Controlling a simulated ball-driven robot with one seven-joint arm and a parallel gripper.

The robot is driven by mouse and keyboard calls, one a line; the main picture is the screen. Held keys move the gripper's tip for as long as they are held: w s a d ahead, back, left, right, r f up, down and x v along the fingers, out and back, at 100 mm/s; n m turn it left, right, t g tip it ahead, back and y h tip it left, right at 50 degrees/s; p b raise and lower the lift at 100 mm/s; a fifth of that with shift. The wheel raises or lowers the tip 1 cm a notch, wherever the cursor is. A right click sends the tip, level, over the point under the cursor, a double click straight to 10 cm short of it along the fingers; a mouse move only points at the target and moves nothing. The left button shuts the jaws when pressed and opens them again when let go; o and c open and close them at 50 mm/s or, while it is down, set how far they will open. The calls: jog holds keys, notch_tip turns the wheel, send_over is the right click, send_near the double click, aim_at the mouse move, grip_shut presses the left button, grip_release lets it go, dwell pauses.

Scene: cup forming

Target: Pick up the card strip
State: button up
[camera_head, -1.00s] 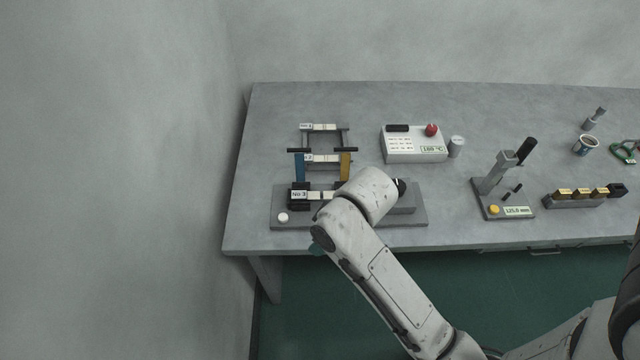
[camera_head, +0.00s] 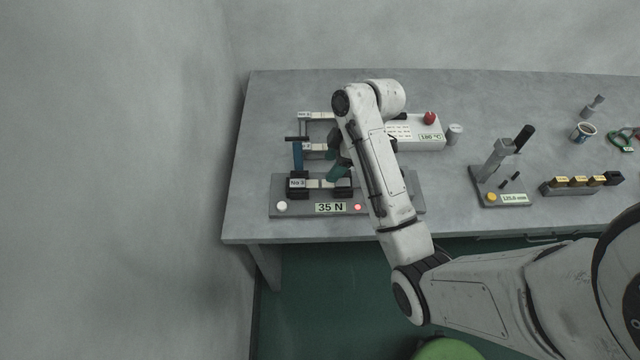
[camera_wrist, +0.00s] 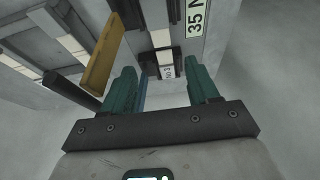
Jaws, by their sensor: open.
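A pale card strip labelled No 3 (camera_head: 313,184) lies across the black clamps on the grey 35 N fixture (camera_head: 278,193). In the wrist view the No 3 strip (camera_wrist: 160,38) shows beyond my gripper (camera_wrist: 161,72), with its label between the two green fingers. The fingers are apart and nothing is held between them. Two other card strips, No 1 (camera_head: 318,115) and No 2 (camera_head: 316,148), lie behind on the rack.
A blue bar (camera_head: 298,156) and a yellow bar (camera_wrist: 103,52) stand by the rack, the yellow one close to the left finger. A white control box (camera_head: 428,132) with a red button is behind my arm. A gauge stand (camera_head: 490,168) is farther right.

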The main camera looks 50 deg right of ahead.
aim_at(321, 182)
jog(key=shift+a+p+x, duration=0.2)
jog(key=shift+p+x, duration=0.4)
jog(key=shift+x, duration=2.35)
jog(key=shift+s, duration=0.15)
jog(key=shift+c, duration=0.3)
grip_shut()
